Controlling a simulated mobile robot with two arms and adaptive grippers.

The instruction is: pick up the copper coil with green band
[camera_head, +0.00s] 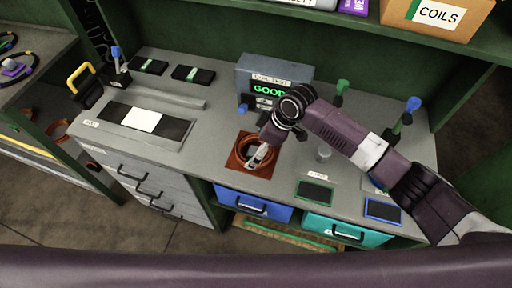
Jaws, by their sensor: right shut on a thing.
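A copper coil (250,142) lies on a square reddish-brown pad (236,161) near the middle of the workbench. My right arm reaches in from the right, and my right gripper (257,160) points down at the coil's front part, shut on it. The gripper covers some of the coil, and I cannot make out a green band on it. The coil looks to be at the pad or barely above it; I cannot tell which. My left gripper is not in view.
Behind the pad stands a grey tester box (262,72) reading "GOOD". A blue bin (240,205) and a teal bin (330,232) sit under the front edge. Green and blue framed pads lie at right. A "COILS" box (425,18) is on the shelf above.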

